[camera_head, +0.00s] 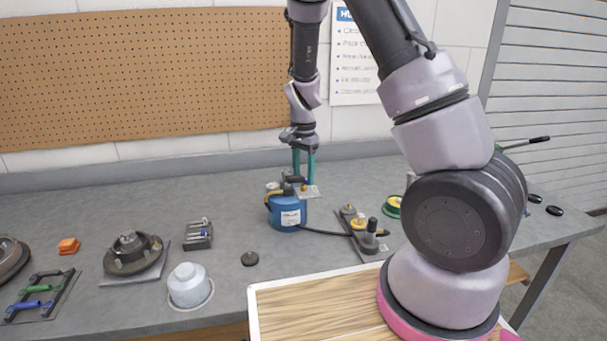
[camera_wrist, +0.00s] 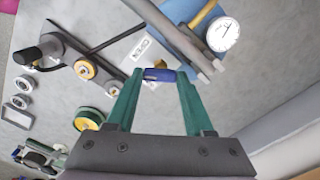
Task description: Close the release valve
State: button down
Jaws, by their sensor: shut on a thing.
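The blue pump bottle (camera_head: 287,212) stands on the grey bench, its body partly cut off at the top of the wrist view (camera_wrist: 205,14). A small blue valve lever (camera_wrist: 159,74) on a brassy stem lies between my fingertips. A plate lettered OPEN (camera_wrist: 140,46) lies beside it. My gripper (camera_head: 304,181), with green fingers, points down at the top right of the pump. In the wrist view my gripper (camera_wrist: 157,76) is shut on the blue lever. The lever is too small in the head view to read its angle.
A round white gauge (camera_wrist: 224,34) and grey bars (camera_wrist: 185,40) sit close by. A black hose (camera_head: 325,233) runs to a block with yellow and black fittings (camera_head: 358,224). Green rings, a white dome (camera_head: 188,285) and clamps stand around; bench behind the pump is clear.

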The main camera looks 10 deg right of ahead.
jog(key=n, duration=0.5)
jog(key=shift+n, duration=0.3)
jog(key=n, duration=0.4)
jog(key=shift+n, duration=0.4)
jog(key=shift+c, duration=1.4)
grip_release()
